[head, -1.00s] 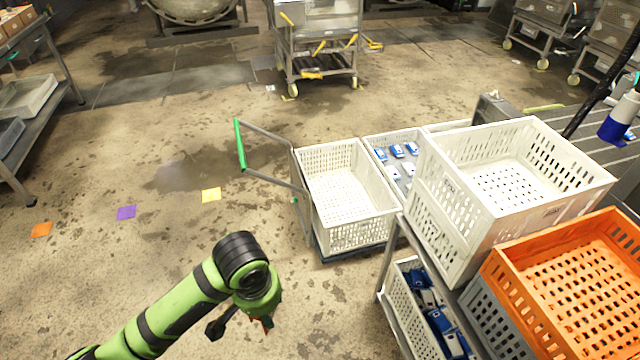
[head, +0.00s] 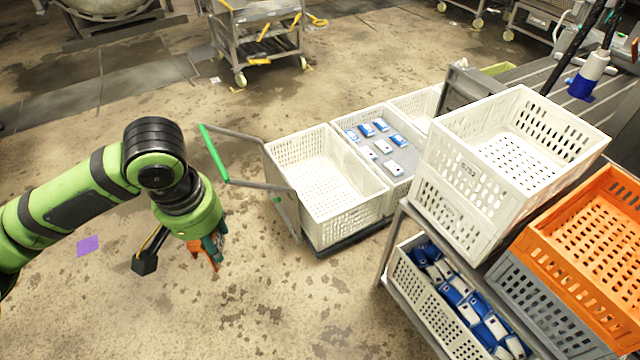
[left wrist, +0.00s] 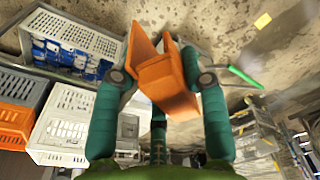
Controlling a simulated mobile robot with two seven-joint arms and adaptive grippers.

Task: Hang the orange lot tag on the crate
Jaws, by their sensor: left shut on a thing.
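My left gripper (head: 212,252) is shut on the orange lot tag (left wrist: 162,80), which sits between its two fingers in the left wrist view. A bit of the tag's orange (head: 203,258) shows below the gripper in the head view. The gripper hangs above open floor, left of the crates and touching none. An empty white crate (head: 450,205) stands on top of the rack at the right. Another empty white crate (head: 345,218) stands on a low trolley. Which crate the task means cannot be told. My right gripper is not in view.
An orange crate (head: 570,288) sits on a grey crate (head: 515,290) at the right. A lower white crate (head: 411,277) holds blue-and-white packs. The trolley's green handle (head: 213,152) juts out near my left gripper. A purple card (head: 88,246) lies on the floor.

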